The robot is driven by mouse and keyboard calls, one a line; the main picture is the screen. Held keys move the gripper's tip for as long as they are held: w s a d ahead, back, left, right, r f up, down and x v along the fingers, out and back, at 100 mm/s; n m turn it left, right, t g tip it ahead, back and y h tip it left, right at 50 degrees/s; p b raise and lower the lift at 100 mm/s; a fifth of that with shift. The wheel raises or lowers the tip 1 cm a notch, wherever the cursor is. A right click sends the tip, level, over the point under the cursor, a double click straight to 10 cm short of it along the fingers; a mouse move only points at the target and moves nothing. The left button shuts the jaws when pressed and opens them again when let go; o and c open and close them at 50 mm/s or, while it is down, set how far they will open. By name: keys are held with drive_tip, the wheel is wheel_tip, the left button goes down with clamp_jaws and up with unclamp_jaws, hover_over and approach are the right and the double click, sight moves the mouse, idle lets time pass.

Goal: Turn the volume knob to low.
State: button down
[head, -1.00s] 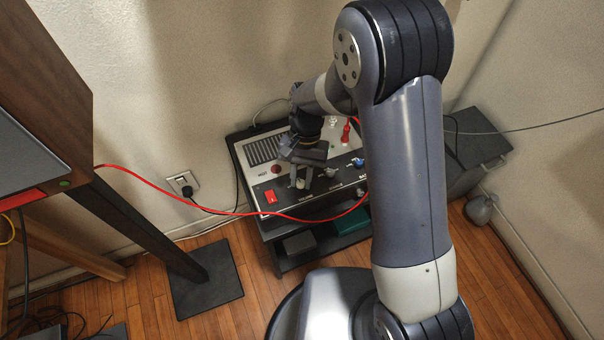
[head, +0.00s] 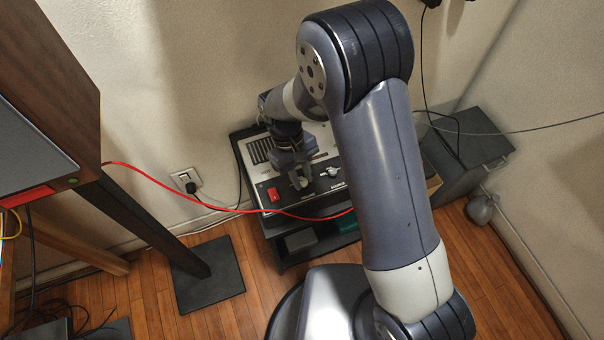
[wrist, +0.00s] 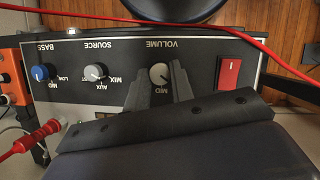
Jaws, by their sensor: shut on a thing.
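The grey volume knob (wrist: 160,72) sits on the black front panel of an amplifier (head: 262,182), under the upside-down VOLUME label in the wrist view. My gripper (wrist: 161,84) has one finger on each side of this knob and is shut on it. In the head view my gripper (head: 300,180) reaches down to the panel from above. A MID mark shows between the fingers. The other marks around this knob are hidden, and I cannot read its pointer clearly.
A red rocker switch (wrist: 229,75) is beside the volume knob. The source knob (wrist: 95,72) and blue bass knob (wrist: 41,73) are on its other side. A red cable (head: 235,211) hangs across in front of the amplifier. A red plug (wrist: 50,127) stands on its top.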

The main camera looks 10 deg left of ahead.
drive_tip(key=shift+n, duration=0.6)
drive_tip(key=shift+s, duration=0.1)
drive_tip(key=c, duration=1.2)
unclamp_jaws()
drive_tip(key=shift+c, duration=0.2)
drive_tip(key=v, duration=1)
drive_tip(key=shift+a+r+p, duration=0.25)
drive_tip(key=shift+r+p, duration=0.1)
drive_tip(key=shift+r, duration=0.05)
drive_tip(key=shift+s+f, duration=0.1)
drive_tip(key=shift+f, duration=0.05)
